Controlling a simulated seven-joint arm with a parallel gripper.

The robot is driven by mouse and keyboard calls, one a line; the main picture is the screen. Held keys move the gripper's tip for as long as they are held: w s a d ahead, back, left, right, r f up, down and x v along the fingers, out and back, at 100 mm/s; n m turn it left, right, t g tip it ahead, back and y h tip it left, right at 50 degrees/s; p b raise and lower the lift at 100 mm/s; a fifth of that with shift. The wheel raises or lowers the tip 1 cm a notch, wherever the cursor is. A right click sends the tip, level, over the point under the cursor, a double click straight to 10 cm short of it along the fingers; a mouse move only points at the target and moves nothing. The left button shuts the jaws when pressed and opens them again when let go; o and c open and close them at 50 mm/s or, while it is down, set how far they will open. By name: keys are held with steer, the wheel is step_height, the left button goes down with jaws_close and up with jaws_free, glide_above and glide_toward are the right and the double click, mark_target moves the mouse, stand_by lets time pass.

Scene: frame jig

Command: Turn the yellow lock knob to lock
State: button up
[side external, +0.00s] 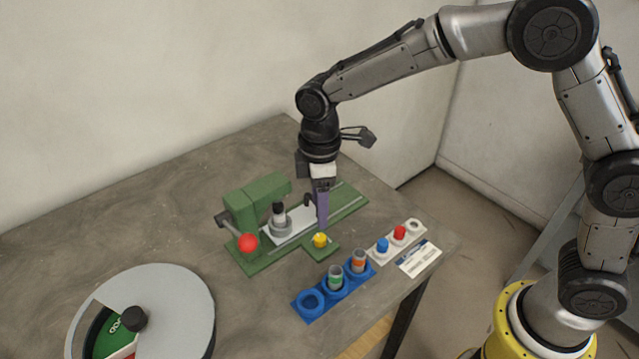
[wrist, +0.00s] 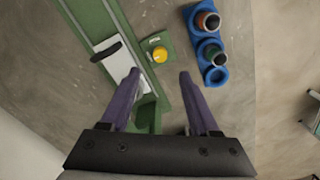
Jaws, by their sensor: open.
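The yellow lock knob (side external: 320,240) sits on a small green plate that projects from the front of the green frame jig (side external: 262,262). In the wrist view the knob (wrist: 160,54) lies ahead of my gripper (wrist: 159,78), roughly midway between the lines of its two purple fingers, and apart from them. The fingers are spread open with nothing between them. In the side view my gripper (side external: 321,222) points down just behind the knob, over the jig's bed. One finger hides the other there. The lock marking beside the knob is too small to read.
A red ball-ended lever (side external: 248,243) stands at the jig's left. A blue holder (side external: 312,311) with capped cylinders and a white tray (side external: 380,255) with blue and red pieces lie in front and right. A round grey-lidded dial (side external: 180,300) is at lower left.

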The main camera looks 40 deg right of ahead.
step_height(320, 180, up, 5)
steer(key=shift+r, duration=0.2)
stand_by(0.3)
steer(key=s+d+r+m+t, duration=0.4)
steer(key=s+d+r, duration=0.4)
steer(key=d+r, duration=0.4)
steer(key=s+d+f+m, duration=0.1)
steer(key=s+m, duration=0.1)
steer(key=s, duration=0.3)
steer(key=s+d+f+m+t, duration=0.1)
steer(key=s+d+f+m, duration=0.1)
steer(key=s, duration=0.4)
steer(key=s+d+f+m, duration=0.1)
steer(key=s+m, duration=0.3)
steer(key=s, duration=0.1)
steer(key=shift+s+d+f+t, duration=0.15)
steer(key=shift+d+t, duration=0.15)
steer(key=shift+d, duration=0.1)
